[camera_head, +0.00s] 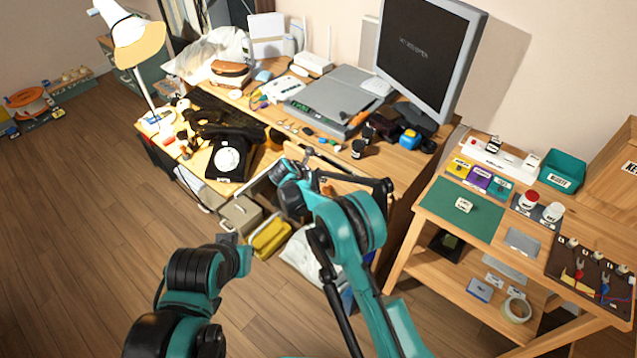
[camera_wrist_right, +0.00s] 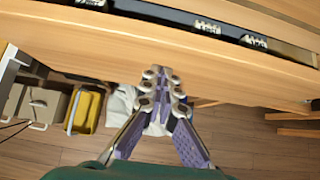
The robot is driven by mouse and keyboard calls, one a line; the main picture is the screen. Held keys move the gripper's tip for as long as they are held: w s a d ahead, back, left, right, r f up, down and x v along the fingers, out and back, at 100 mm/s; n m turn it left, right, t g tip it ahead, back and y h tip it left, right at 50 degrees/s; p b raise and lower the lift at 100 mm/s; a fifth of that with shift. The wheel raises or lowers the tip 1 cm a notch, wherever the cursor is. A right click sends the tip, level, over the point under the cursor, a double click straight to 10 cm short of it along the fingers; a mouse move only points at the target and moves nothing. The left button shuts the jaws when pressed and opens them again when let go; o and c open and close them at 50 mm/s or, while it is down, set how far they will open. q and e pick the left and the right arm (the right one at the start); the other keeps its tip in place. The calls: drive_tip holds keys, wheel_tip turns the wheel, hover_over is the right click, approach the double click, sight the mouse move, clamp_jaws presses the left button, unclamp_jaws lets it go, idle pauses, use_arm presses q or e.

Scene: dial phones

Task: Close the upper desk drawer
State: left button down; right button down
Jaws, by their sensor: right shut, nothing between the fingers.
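The upper desk drawer (camera_head: 335,170) is a wooden drawer at the desk's front edge, partly hidden by my right arm in the head view. In the right wrist view its light wooden front (camera_wrist_right: 230,62) crosses the top, with a dark strip holding small white items behind it. How far it stands out is hard to tell. My right gripper (camera_wrist_right: 162,80) is shut and empty, its fingertips at the lower edge of the wooden front; contact is unclear. In the head view the right gripper (camera_head: 304,162) is by the drawer. My left gripper (camera_head: 232,242) is low in front; its fingers are unclear.
The desk carries a black dial phone (camera_head: 228,158), a monitor (camera_head: 425,55) and a lamp (camera_head: 138,40). Grey and yellow bins (camera_head: 270,238) stand below it. A side table (camera_head: 455,210) is at right.

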sight(327, 169)
drive_tip(key=w+d, duration=0.1)
drive_tip(key=w, duration=0.1)
drive_tip(key=w+d, duration=0.2)
drive_tip(key=shift+r, duration=0.15)
idle(0.4)
